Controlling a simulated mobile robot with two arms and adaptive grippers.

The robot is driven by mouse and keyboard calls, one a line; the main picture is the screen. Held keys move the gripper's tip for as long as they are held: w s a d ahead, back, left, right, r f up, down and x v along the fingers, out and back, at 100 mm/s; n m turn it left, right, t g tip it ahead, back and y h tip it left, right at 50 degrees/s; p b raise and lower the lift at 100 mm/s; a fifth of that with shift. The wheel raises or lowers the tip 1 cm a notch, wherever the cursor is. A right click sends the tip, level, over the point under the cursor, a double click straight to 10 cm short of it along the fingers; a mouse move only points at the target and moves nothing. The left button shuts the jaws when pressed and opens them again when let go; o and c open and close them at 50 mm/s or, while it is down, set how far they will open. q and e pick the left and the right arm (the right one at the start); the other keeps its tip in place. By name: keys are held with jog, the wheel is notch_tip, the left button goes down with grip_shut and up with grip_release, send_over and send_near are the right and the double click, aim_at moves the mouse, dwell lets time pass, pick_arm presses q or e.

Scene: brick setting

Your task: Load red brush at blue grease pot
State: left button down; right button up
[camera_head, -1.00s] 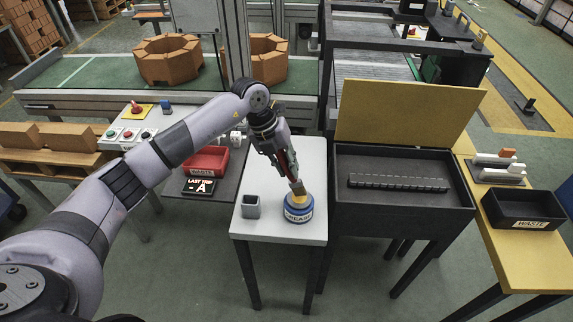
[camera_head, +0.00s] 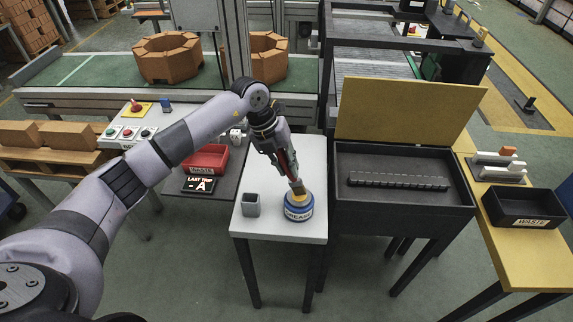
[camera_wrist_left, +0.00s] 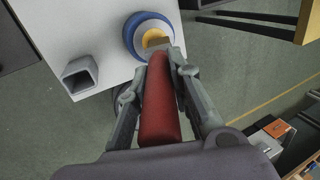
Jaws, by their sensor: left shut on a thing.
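The blue grease pot (camera_head: 299,208) stands on the small white table (camera_head: 262,229), with a yellowish content at its top. My left gripper (camera_head: 289,172) is directly above it, shut on the red brush (camera_wrist_left: 160,100). The brush points down, and its tan bristle end (camera_wrist_left: 157,42) is at the pot's opening. In the left wrist view the pot (camera_wrist_left: 146,30) shows beyond the brush, its middle partly hidden by the brush end. I cannot tell how deep the bristles are in the grease. My right gripper is not in view.
A grey square holder (camera_head: 251,205) stands left of the pot on the same table. A dark open case (camera_head: 400,215) with a raised yellow lid is to the right. A red waste bin (camera_head: 206,159) is behind left, and a black waste bin (camera_head: 523,209) is far right.

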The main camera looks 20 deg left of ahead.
pick_arm(q)
jog(key=shift+f, duration=0.35)
jog(key=shift+s+f+b, duration=0.1)
jog(key=shift+f+b, duration=0.2)
jog(key=shift+b, duration=0.1)
dwell(1.1)
jog(key=shift+r+p, duration=0.8)
jog(key=shift+r, duration=0.3)
jog(key=shift+r+p, duration=1.55)
jog(key=shift+r, duration=0.95)
